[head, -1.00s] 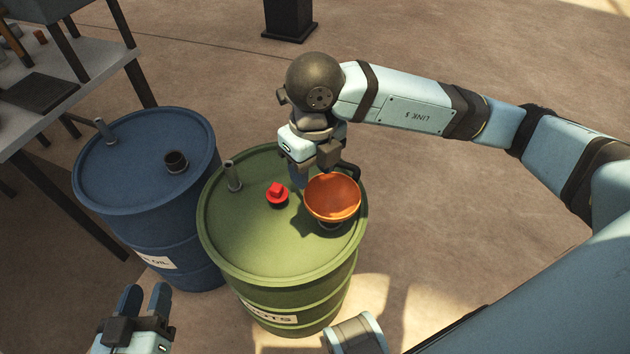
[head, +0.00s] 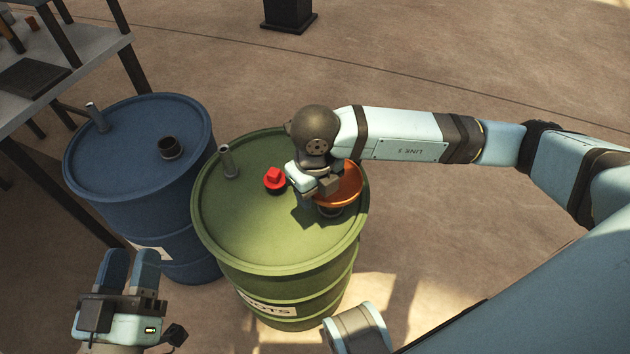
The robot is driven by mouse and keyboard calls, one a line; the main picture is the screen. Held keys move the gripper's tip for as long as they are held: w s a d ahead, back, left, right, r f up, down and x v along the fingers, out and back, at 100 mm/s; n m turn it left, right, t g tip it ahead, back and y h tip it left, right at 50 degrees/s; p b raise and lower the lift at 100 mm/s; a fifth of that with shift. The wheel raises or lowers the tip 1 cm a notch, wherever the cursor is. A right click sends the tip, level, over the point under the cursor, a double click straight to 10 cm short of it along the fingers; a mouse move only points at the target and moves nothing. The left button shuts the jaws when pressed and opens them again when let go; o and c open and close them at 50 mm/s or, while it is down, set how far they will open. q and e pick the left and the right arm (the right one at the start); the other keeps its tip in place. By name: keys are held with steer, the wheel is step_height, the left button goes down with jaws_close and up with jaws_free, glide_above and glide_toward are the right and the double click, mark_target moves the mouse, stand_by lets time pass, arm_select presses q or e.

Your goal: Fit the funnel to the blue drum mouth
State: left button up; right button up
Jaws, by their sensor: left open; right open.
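The orange funnel (head: 345,190) sits on top of the green drum (head: 255,225) near its right rim, with its dark lower end (head: 330,211) at the lid. My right gripper (head: 328,187) is open, just over the funnel's left side, and covers part of the bowl. Its fingertips are mostly hidden, so contact with the funnel cannot be told. The blue drum (head: 120,170) stands to the left. Its mouth, a short dark open collar (head: 169,148), is empty. My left gripper (head: 132,254) is open and empty at the lower left, in front of the blue drum.
A red cap (head: 274,180) and an upright grey pipe (head: 226,160) are on the green drum's lid. Another pipe (head: 96,117) rises from the blue lid. A workbench (head: 100,50) stands at the back left, and a dark post base (head: 288,16) behind. The floor on the right is clear.

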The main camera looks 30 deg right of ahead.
steer(key=shift+f, duration=0.15)
steer(key=shift+c, duration=0.3)
jaws_close()
steer(key=shift+r, duration=0.25)
steer(key=shift+a+r+p, duration=0.1)
steer(key=shift+r+p, duration=0.8)
steer(key=shift+r, duration=0.3)
steer(key=shift+r, duration=0.1)
steer(key=shift+r+p, duration=0.65)
steer(key=shift+r, duration=0.2)
steer(key=shift+r+p, duration=0.3)
steer(key=shift+r, duration=0.35)
